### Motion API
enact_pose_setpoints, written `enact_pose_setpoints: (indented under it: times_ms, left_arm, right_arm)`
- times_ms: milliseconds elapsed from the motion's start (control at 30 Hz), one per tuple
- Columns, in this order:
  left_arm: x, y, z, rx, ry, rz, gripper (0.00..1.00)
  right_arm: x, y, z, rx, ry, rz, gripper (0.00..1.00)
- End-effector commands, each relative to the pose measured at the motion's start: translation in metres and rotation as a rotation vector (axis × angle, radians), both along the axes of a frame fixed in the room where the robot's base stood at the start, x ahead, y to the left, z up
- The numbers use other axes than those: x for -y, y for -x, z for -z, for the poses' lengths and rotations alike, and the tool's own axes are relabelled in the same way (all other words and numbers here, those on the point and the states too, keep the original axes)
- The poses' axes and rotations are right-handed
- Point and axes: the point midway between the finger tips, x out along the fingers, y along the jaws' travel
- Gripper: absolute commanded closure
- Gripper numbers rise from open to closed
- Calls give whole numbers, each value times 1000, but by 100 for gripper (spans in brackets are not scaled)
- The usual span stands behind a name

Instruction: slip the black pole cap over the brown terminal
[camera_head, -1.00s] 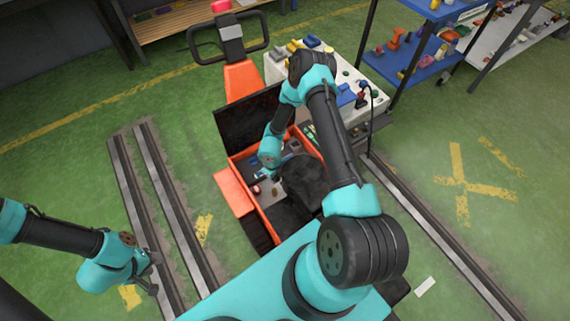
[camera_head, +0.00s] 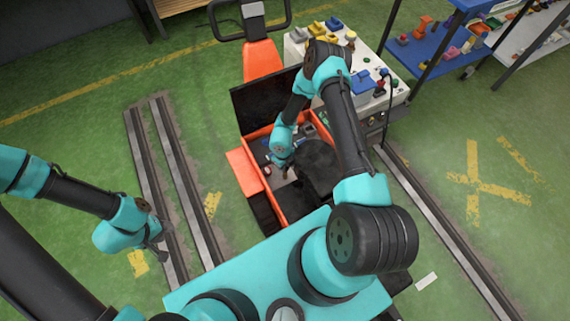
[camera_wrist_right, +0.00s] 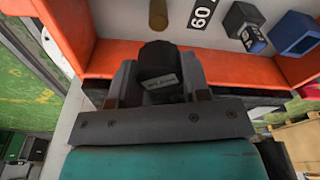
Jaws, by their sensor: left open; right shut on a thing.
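In the right wrist view my right gripper (camera_wrist_right: 158,78) is shut on the black pole cap (camera_wrist_right: 157,62), a dark rounded piece with a small pale label. The brown terminal (camera_wrist_right: 158,14) shows at the top edge, just beyond the cap and in line with it. A gap appears between them in the picture; the real distance is unclear. In the head view my right gripper (camera_head: 284,170) is inside the orange open box, and the cap and terminal are too hidden or small to make out. My left gripper (camera_head: 161,240) is open and empty over the rails at left.
The orange box wall (camera_wrist_right: 230,68) runs behind the cap. A blue block (camera_wrist_right: 293,33), a dark block (camera_wrist_right: 243,24) and a black number label (camera_wrist_right: 202,14) lie right of the terminal. A white bench (camera_head: 385,100) with loose parts stands behind the box.

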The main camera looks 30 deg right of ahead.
Motion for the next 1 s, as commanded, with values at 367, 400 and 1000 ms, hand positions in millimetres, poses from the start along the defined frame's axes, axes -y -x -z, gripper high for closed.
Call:
enact_pose_setpoints:
  times_ms: [367, 400, 1000]
  left_arm:
    - [0, 0, 0, 0, 0, 0, 60]
    - [0, 0, 0, 0, 0, 0, 60]
    - [0, 0, 0, 0, 0, 0, 60]
  right_arm:
    - [0, 0, 24, 0, 0, 0, 76]
    - [0, 0, 26, 0, 0, 0, 76]
    - [0, 0, 63, 0, 0, 0, 76]
